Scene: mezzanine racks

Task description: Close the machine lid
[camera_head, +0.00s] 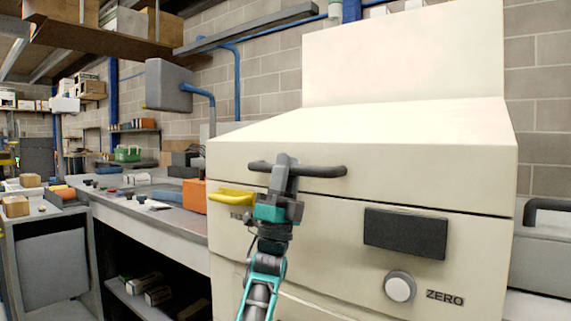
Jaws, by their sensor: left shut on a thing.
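The machine (330,240) is a large cream body that fills the right half of the head view. Its lid (400,165) has a sloping top and lies down over the body, with a thin dark seam along its lower front edge. I see no clear gap at that seam. A dark bar handle (322,171) runs across the lid's front. My left gripper (284,172) is shut on this handle, left of its middle, and hides part of it. My right gripper is not in view.
The machine's front has a dark panel (405,232) and a round white knob (399,287) beside "ZERO". A workbench (150,213) with an orange box (194,196) and small items stands at left. A grey box on an arm (169,86) hangs above it.

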